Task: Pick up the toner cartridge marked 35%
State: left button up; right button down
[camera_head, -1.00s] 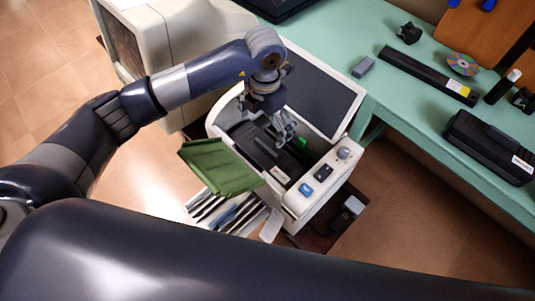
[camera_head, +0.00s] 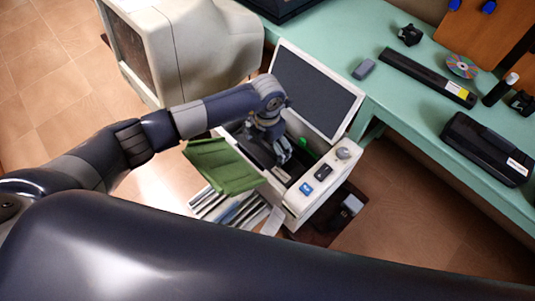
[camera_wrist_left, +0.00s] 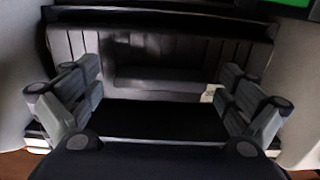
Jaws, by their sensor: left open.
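The open white printer (camera_head: 318,196) holds a dark cartridge-like block (camera_head: 257,152) with a small pale label; the label's marking is too small to read. In the left wrist view the dark block (camera_wrist_left: 160,122) spans the space between the fingers, with a pale label patch (camera_wrist_left: 212,93) at its right. My left gripper (camera_head: 283,152) is open inside the printer's opening, over the block, and its fingers stand to either side with no visible grip. A long black cartridge (camera_head: 428,76) with a yellow label and a black boxy cartridge (camera_head: 487,148) lie on the bench. My right gripper is not in view.
The printer's grey lid (camera_head: 318,88) stands raised behind the opening. A beige monitor (camera_head: 185,50) is at the upper left. A disc (camera_head: 461,66) and small items lie on the green bench.

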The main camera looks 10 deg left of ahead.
pick_arm(q)
jog(key=c, duration=2.2)
jog(key=shift+o, duration=0.2)
jog(key=shift+r, duration=0.2)
